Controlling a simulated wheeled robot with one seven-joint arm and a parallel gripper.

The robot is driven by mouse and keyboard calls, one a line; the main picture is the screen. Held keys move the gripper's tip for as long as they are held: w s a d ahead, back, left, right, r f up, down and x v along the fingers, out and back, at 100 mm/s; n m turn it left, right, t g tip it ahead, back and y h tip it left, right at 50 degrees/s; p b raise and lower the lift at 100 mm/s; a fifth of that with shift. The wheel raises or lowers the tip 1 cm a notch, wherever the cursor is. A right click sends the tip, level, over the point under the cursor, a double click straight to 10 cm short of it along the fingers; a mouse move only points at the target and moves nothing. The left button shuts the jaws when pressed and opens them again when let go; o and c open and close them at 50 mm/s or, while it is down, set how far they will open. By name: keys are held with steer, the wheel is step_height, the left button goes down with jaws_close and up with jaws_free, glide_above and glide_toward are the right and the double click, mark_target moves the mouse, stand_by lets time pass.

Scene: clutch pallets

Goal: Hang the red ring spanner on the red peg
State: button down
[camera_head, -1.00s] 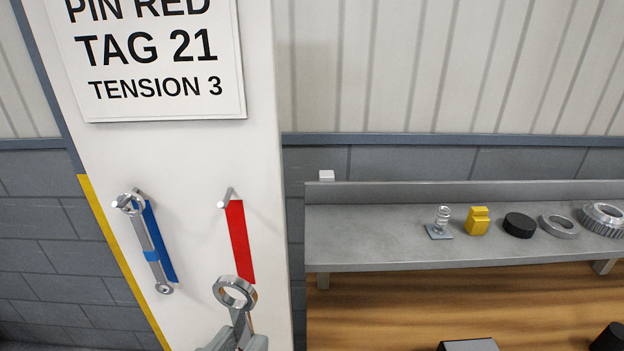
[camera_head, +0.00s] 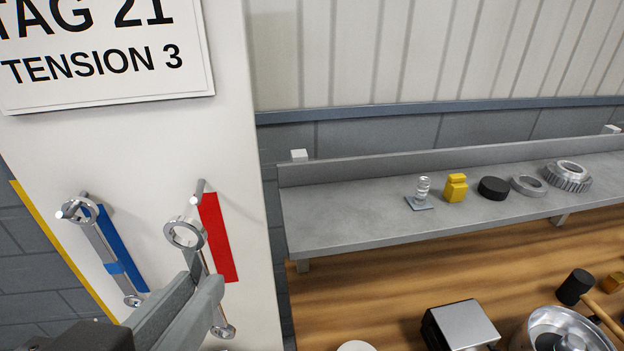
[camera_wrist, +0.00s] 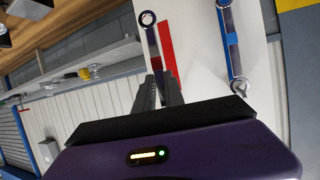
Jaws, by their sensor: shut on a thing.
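The held ring spanner (camera_head: 185,233) is silver, its upper ring just below and left of the red peg's tip. In the wrist view the spanner's ring (camera_wrist: 147,18) also shows beyond my gripper (camera_wrist: 158,85). The red peg (camera_head: 198,190) is a bare metal pin at the top of a red strip (camera_head: 218,238) on the white post. The ring appears apart from the peg; its depth from the post is hard to tell.
A blue-banded spanner (camera_head: 100,245) hangs on the peg by the blue strip (camera_head: 122,250), left of my gripper. A grey shelf (camera_head: 340,225) with several small parts stands at the right, above a wooden bench (camera_head: 380,285) holding more items. A sign (camera_head: 100,50) is above the pegs.

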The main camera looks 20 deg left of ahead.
steer(key=shift+w+a+f+b, duration=0.1)
steer(key=shift+w+a+b, duration=0.15)
steer(key=shift+w+a, duration=0.45)
steer(key=shift+w+a+f+b, duration=0.1)
steer(key=shift+w+a+b, duration=0.2)
steer(key=shift+w, duration=0.65)
steer(key=shift+w+a+f+b, duration=0.1)
steer(key=shift+w+a+b, duration=0.1)
steer(key=shift+w+a, duration=0.5)
steer(key=shift+x, duration=0.75)
steer(key=shift+f, duration=0.1)
steer(key=c, duration=1.3)
jaws_free()
steer(key=shift+c, duration=0.2)
